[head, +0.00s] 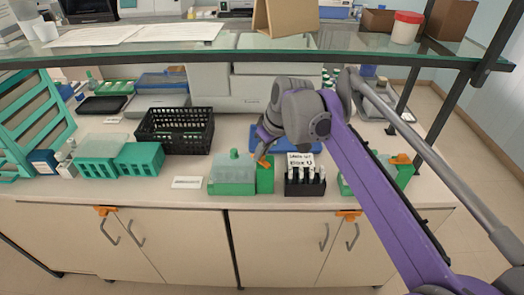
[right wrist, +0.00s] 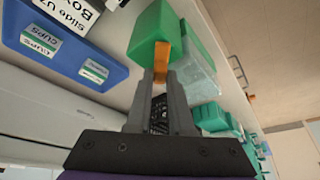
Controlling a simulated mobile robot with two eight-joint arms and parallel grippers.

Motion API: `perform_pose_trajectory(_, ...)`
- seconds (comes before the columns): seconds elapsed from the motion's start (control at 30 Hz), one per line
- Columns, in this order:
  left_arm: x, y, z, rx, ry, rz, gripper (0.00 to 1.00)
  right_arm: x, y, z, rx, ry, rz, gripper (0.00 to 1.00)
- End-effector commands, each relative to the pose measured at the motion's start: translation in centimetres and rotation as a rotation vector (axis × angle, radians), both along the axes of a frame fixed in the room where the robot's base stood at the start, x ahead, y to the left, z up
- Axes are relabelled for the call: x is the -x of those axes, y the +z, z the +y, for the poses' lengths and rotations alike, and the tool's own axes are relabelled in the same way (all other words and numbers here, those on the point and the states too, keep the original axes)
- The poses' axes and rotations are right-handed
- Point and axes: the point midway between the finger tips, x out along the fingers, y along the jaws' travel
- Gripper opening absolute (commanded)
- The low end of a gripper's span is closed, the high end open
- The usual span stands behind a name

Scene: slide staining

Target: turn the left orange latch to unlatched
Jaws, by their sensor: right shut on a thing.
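The left orange latch (head: 264,162) sits on top of a narrow green block (head: 264,181) at the front of the bench. My right gripper (head: 262,152) reaches down to it from above and is shut on it. In the right wrist view, the orange latch (right wrist: 162,48) stands between the fingertips of my right gripper (right wrist: 160,76), against the green block (right wrist: 160,25). Its turn angle is hard to tell, as the fingers partly cover it. A second orange latch (head: 400,159) tops another green block (head: 404,175) at the right. My left gripper is not in view.
A green box (head: 232,175) stands just left of the block, and a black tube rack (head: 305,188) just right. A blue tray (head: 240,136) lies behind. A glass shelf (head: 200,47) hangs above. Orange pieces (head: 104,210) (head: 348,215) sit on the cabinet front.

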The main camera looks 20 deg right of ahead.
Motion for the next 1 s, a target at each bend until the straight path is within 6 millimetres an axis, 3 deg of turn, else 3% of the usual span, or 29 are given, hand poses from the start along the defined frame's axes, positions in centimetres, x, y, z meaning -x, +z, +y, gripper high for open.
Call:
perform_pose_trajectory(0.47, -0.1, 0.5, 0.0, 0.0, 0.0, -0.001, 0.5, 0.0, 0.1, 0.1, 0.0, -0.056, 0.0, 0.0)
perform_pose_trajectory(1.0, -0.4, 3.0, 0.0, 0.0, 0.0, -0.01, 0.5, 0.0, 0.3, 0.4, 0.0, -0.468, -0.002, 0.0)
